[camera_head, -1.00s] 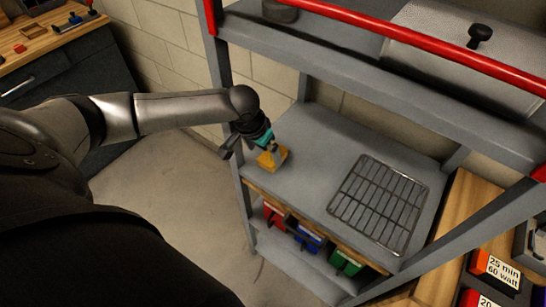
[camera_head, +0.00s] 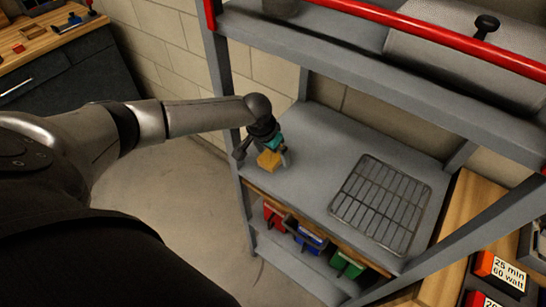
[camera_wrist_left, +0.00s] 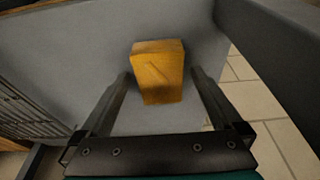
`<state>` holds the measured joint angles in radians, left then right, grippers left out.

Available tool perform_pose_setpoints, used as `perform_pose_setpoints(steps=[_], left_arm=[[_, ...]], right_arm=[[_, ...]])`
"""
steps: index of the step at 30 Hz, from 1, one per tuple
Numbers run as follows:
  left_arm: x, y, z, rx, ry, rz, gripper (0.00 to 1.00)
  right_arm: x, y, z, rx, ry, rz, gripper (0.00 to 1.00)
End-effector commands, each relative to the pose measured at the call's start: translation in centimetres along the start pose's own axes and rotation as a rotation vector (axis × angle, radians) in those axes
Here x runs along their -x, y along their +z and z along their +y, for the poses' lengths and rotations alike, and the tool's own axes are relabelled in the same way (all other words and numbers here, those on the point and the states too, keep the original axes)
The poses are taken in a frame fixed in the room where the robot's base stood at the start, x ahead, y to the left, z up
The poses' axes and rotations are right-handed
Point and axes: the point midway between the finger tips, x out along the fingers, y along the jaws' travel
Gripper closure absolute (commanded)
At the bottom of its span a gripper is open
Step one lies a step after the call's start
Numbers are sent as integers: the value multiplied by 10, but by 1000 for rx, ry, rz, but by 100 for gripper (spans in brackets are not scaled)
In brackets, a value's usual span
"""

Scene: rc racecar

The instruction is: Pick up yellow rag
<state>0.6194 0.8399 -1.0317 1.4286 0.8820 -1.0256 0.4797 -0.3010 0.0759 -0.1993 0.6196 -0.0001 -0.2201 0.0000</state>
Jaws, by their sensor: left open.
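The yellow rag (camera_head: 268,160) is a folded, block-like yellow-orange piece on the grey shelf board (camera_head: 318,150), near its left end. My left gripper (camera_head: 270,158) is over it at the shelf's left side. In the left wrist view the rag (camera_wrist_left: 160,75) lies ahead and between the two fingers (camera_wrist_left: 158,88) of my open left gripper, with a gap on each side. Whether the fingertips reach down beside the rag cannot be told. My right gripper is not in view.
A wire rack (camera_head: 382,205) lies on the shelf to the right. A grey post (camera_head: 240,150) stands close by my left gripper. Red (camera_head: 274,217), blue (camera_head: 309,238) and green (camera_head: 347,264) bins sit below. A red bar (camera_head: 430,38) crosses above.

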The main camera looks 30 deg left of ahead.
Motion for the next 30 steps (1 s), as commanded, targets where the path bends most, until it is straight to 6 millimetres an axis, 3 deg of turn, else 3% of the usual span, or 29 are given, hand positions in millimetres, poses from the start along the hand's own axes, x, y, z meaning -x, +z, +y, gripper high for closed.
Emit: perform_pose_setpoints(steps=[2,24,30], left_arm=[[0,0,0,0,0,0,3],[0,0,0,0,0,0,86],[1,0,0,0,0,0,86]], right_arm=[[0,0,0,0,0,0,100],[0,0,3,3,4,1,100],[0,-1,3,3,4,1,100]])
